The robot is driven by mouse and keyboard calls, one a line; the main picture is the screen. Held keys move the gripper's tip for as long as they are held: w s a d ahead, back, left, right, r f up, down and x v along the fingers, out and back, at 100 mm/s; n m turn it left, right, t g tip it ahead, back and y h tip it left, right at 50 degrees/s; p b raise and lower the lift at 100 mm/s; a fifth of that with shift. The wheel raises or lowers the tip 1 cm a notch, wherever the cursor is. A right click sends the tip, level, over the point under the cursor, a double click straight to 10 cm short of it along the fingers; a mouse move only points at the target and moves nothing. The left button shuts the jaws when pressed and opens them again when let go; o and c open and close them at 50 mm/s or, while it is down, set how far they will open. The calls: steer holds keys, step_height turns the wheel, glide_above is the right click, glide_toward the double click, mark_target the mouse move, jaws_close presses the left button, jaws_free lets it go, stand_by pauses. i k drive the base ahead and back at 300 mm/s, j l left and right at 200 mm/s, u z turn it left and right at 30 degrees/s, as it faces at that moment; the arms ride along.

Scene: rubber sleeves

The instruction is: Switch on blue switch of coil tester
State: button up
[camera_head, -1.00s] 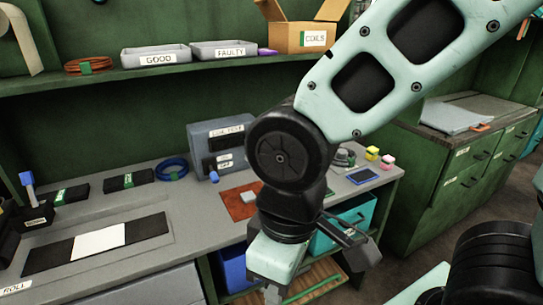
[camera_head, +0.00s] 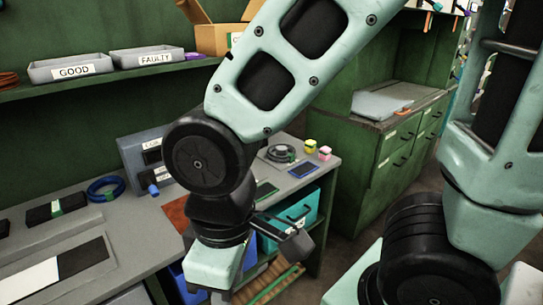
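The coil tester (camera_head: 134,153) is a grey box at the back of the bench, left of my arm, which hides its right side. Its front has dark panels with small white labels, too small to read. The blue switch (camera_head: 153,190) is a small blue knob low on the tester's front, left of my arm's round black joint. My gripper (camera_head: 222,288) hangs down at the bench's front edge, right of and nearer than the switch, and does not touch it. The fingertips are cut off or hidden, so its opening is unclear. I see nothing held in it.
A blue cable coil (camera_head: 105,188) lies left of the tester. A brown-red mat (camera_head: 176,212) lies partly behind my arm. A teal bin (camera_head: 296,210) sits under the bench. Grey trays GOOD (camera_head: 70,70) and FAULTY (camera_head: 155,58) stand on the shelf above.

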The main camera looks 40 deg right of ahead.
mark_target(154, 192)
steer(key=i+j, duration=0.1)
steer(key=i, duration=0.4)
steer(key=i+j, duration=0.1)
steer(key=i, duration=0.45)
